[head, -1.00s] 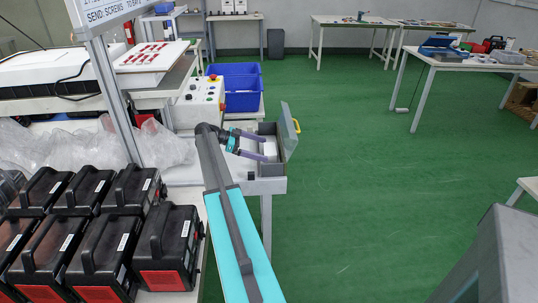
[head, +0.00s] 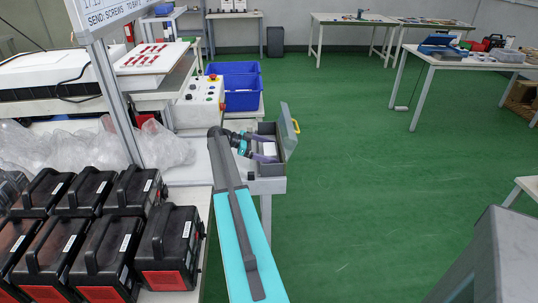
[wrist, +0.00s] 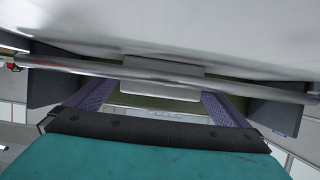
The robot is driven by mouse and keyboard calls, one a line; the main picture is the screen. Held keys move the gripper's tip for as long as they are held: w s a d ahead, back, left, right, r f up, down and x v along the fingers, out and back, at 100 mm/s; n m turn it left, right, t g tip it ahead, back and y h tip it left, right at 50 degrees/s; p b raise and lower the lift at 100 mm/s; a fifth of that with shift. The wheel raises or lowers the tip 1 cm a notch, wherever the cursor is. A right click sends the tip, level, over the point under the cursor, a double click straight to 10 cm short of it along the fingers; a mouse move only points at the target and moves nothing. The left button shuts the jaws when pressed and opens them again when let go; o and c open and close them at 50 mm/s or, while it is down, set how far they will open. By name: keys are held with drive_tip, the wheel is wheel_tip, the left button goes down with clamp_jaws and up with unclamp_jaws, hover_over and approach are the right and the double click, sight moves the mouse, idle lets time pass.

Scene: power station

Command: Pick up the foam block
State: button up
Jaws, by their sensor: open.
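A pale block (head: 269,148), which looks like the foam block, sits in an open grey case (head: 268,170) at the end of the workbench. My gripper (head: 274,149) reaches into the case from the left, its purple fingers apart. In the wrist view the fingers stand on either side of a light grey block (wrist: 160,91), with my gripper (wrist: 160,96) open around it. I cannot tell whether either finger touches it.
The case's lid (head: 288,132) stands open on the right, with a yellow handle. A control box (head: 200,100) and blue bins (head: 240,100) are behind. Several black cased units (head: 170,245) fill the near left bench.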

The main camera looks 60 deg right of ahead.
sight(270, 148)
drive_tip(key=c, duration=1.1)
drive_tip(key=shift+r, duration=0.1)
drive_tip(key=shift+r+b, duration=0.95)
drive_tip(key=shift+r, duration=3.95)
